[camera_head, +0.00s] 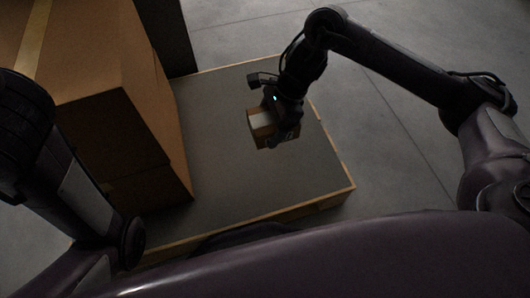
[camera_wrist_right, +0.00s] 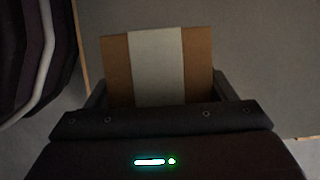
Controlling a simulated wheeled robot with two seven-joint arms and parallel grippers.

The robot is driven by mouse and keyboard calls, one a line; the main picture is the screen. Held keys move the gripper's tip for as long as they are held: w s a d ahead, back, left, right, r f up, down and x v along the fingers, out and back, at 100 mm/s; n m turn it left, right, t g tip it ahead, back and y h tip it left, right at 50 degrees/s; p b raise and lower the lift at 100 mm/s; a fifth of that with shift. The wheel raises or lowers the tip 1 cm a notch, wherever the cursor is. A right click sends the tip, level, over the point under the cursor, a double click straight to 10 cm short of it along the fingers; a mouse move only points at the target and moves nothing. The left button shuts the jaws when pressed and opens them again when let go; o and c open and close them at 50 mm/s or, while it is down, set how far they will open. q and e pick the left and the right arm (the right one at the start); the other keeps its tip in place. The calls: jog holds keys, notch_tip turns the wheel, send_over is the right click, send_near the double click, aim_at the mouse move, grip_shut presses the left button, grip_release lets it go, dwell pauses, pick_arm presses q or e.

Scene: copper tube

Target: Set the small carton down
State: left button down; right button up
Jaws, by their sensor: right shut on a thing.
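The small carton (camera_head: 262,121) is a brown box with a pale band across it. My right gripper (camera_head: 284,128) is shut on it, over the grey-topped platform (camera_head: 225,175). In the right wrist view the carton (camera_wrist_right: 118,66) sits between the two fingers of the gripper (camera_wrist_right: 158,92), with its pale band running down the middle. I cannot tell whether the carton's underside touches the platform. Of my left arm, only links show at the left edge of the head view; its gripper is not seen.
A large brown cardboard box (camera_head: 130,115) stands on the left part of the platform. A dark upright panel (camera_head: 166,35) is behind it. The platform has a light wooden edge (camera_head: 335,195). Its grey top is clear around the carton, and grey floor (camera_head: 400,150) lies to the right.

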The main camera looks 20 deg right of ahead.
aim_at(264, 157)
notch_tip(264, 157, down, 13)
jog(key=b, duration=0.6)
jog(key=shift+r, duration=0.2)
jog(key=shift+f+b, duration=0.25)
jog(key=shift+b, duration=0.1)
jog(key=shift+r, duration=0.15)
jog(key=o, duration=1.2)
